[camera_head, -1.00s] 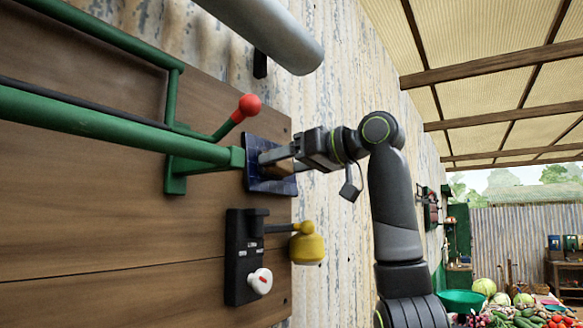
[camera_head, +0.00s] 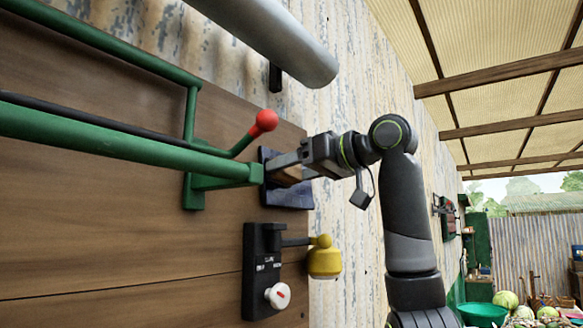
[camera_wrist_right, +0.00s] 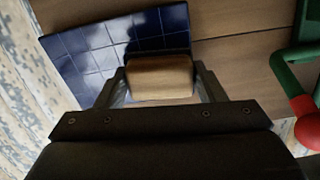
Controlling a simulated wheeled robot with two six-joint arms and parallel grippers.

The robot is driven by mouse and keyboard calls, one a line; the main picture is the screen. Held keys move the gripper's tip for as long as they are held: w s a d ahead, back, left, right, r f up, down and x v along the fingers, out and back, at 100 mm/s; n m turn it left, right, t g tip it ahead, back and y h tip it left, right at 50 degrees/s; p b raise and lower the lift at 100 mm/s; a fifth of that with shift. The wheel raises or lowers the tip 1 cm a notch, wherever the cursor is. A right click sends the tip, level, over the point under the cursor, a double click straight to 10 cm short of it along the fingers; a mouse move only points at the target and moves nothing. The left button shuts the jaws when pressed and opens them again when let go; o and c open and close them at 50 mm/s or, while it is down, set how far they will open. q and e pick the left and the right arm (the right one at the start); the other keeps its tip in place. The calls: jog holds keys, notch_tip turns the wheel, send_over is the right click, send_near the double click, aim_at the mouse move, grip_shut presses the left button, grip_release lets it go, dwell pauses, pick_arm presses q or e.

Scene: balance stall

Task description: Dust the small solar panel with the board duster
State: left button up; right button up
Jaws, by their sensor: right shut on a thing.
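The small solar panel (camera_head: 292,195) is a dark blue gridded plate against the wooden board, at the end of the green pipe. In the right wrist view the panel (camera_wrist_right: 90,50) fills the upper left and looks tilted. My right gripper (camera_head: 290,168) is shut on the board duster (camera_wrist_right: 160,78), a block with a wooden back. The duster (camera_head: 288,176) is at the panel's face and covers part of it. Its far side is hidden, so I cannot tell whether it touches the panel. My left gripper is not in view.
A green lever with a red knob (camera_head: 266,121) sticks out just above the panel. Below are a black switch box (camera_head: 262,270) with a white dial and a yellow bell-shaped part (camera_head: 324,258). A grey cylinder (camera_head: 270,35) hangs above. Green pipes cross the left.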

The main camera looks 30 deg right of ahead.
aim_at(302, 169)
jog(key=shift+w+d+p, duration=0.25)
jog(key=shift+w+d, duration=0.05)
jog(key=shift+d, duration=0.45)
jog(key=shift+w+d+p, duration=0.2)
jog(key=shift+w+d, duration=0.1)
jog(key=shift+d, duration=0.4)
jog(key=shift+w+d+p, duration=0.55)
jog(key=shift+w+d, duration=0.8)
jog(key=shift+d, duration=1.9)
jog(key=shift+s+a+b, duration=0.45)
jog(key=shift+s+a, duration=0.05)
jog(key=shift+a, duration=0.7)
jog(key=shift+s+a+b, duration=0.45)
jog(key=shift+a+b, duration=0.05)
jog(key=shift+a, duration=0.65)
jog(key=shift+s+a+b, duration=0.45)
jog(key=shift+s+a, duration=0.05)
jog(key=shift+a, duration=0.7)
jog(key=shift+s+a+f+b, duration=0.1)
jog(key=shift+s+a+b, duration=0.1)
jog(key=shift+a, duration=0.25)
jog(key=shift+s+a+f+b, duration=0.1)
jog(key=shift+s+a+b, duration=0.1)
jog(key=shift+a, duration=0.25)
jog(key=shift+s+a+r, duration=0.15)
jog(key=shift+s+a, duration=0.15)
jog(key=shift+a, duration=0.5)
jog(key=shift+d, duration=0.15)
